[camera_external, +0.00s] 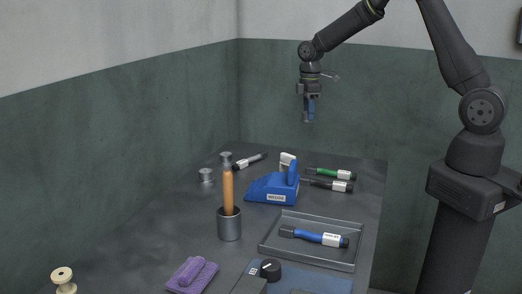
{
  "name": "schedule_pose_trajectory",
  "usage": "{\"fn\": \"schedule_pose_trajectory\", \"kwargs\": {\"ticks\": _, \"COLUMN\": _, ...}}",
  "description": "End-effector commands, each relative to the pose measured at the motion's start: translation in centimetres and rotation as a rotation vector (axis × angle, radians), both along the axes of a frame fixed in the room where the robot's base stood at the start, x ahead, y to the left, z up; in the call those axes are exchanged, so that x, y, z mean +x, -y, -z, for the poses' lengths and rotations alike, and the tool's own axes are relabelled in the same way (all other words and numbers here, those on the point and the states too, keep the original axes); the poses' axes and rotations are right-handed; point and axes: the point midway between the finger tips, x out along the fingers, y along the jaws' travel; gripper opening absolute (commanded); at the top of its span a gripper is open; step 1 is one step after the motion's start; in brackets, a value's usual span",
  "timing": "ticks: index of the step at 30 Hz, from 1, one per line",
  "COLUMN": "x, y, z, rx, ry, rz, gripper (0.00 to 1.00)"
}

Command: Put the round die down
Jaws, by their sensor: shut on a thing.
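My gripper (308,115) is high above the far part of the table, pointing down, its blue fingers shut on a small grey thing at the tips. This appears to be the round die (307,120), but it is small and mostly covered by the fingers. It is well clear of the table and touches nothing below. A short grey metal cylinder (206,175) stands on the table at the back left.
A grey cup (229,225) holds an upright wooden-handled tool.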

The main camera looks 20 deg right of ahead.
Motion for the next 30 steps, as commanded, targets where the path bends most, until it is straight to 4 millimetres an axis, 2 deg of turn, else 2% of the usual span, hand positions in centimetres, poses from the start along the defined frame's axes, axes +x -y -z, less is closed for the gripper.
{"fn": "schedule_pose_trajectory", "kwargs": {"ticks": 1, "x": 1.5, "y": -1.1, "z": 0.1, "rx": 0.001, "ry": 0.002, "rz": 0.004, "gripper": 0.04}}
{"fn": "schedule_pose_trajectory", "kwargs": {"ticks": 6, "x": 5.7, "y": -4.5, "z": 0.0, "rx": 0.002, "ry": 0.002, "rz": 0.029, "gripper": 0.04}}
{"fn": "schedule_pose_trajectory", "kwargs": {"ticks": 12, "x": 9.3, "y": -7.7, "z": 0.0, "rx": 0.001, "ry": 0.000, "rz": 0.055, "gripper": 0.04}}
{"fn": "schedule_pose_trajectory", "kwargs": {"ticks": 15, "x": 10.4, "y": -8.7, "z": 0.0, "rx": 0.001, "ry": 0.000, "rz": 0.063, "gripper": 0.04}}
{"fn": "schedule_pose_trajectory", "kwargs": {"ticks": 23, "x": 11.3, "y": -10.9, "z": 0.6, "rx": 0.001, "ry": -0.002, "rz": 0.070, "gripper": 0.04}}
{"fn": "schedule_pose_trajectory", "kwargs": {"ticks": 30, "x": 10.8, "y": -16.1, "z": 3.8, "rx": 0.000, "ry": -0.002, "rz": 0.069, "gripper": 0.04}}
